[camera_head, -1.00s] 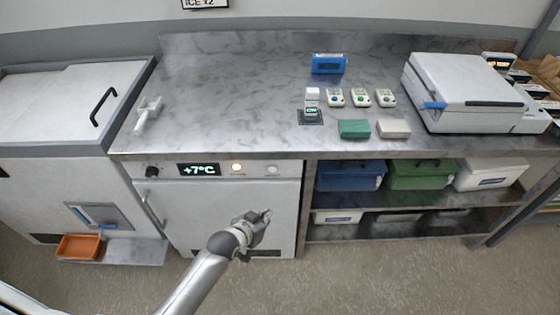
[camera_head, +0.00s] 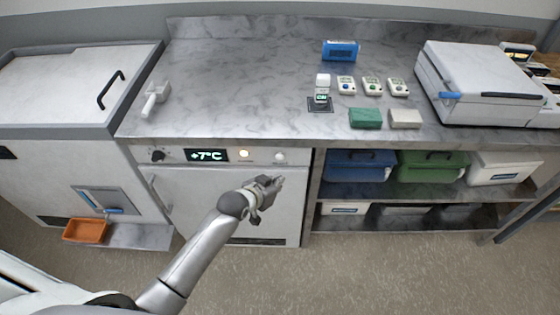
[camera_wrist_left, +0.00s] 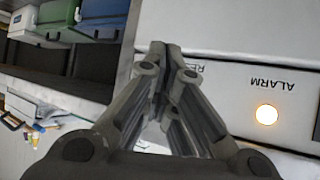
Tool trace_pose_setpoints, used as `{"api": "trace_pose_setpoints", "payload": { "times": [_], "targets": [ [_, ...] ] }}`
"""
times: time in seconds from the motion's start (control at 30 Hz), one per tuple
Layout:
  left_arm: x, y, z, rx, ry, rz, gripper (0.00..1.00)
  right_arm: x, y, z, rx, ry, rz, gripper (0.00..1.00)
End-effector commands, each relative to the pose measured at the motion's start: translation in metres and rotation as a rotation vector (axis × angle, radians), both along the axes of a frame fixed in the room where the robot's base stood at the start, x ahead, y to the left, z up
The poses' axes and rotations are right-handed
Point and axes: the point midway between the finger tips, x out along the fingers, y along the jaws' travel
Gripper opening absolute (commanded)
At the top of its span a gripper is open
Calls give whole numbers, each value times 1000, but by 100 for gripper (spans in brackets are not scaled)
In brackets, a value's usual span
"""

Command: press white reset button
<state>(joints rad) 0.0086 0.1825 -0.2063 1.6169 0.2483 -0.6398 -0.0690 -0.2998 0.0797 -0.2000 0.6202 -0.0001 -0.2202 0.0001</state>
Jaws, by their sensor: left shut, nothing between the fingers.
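The white reset button (camera_head: 280,158) sits at the right end of the fridge's control panel in the head view, right of the lit alarm lamp (camera_head: 245,155). My left gripper (camera_head: 280,181) is in front of the fridge door, below the button and apart from it in the picture. Its fingers are shut and empty. In the left wrist view the left gripper (camera_wrist_left: 167,50) covers the button and part of its "RE..." label. The lit alarm lamp (camera_wrist_left: 266,114) shows to its right under the word ALARM. My right gripper is out of view.
The panel also has a +7°C display (camera_head: 206,155) and a black knob (camera_head: 157,156). The steel counter (camera_head: 235,95) above overhangs the panel. Shelves with a blue bin (camera_head: 358,168) and a green bin (camera_head: 428,168) stand to the right. The floor in front is clear.

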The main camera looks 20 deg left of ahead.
Motion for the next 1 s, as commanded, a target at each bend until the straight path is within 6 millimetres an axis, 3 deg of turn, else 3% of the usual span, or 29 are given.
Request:
{"api": "trace_pose_setpoints", "payload": {
  "times": [0.03,0.17,0.4,1.0],
  "targets": [
    [9,3,-5,2,-4,0,0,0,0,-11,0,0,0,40],
    [26,8,-4,1,-3,1,0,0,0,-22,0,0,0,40],
    [45,13,-1,0,1,0,0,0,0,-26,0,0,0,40],
    [50,15,0,-1,1,1,0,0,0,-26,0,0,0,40]
  ]
}}
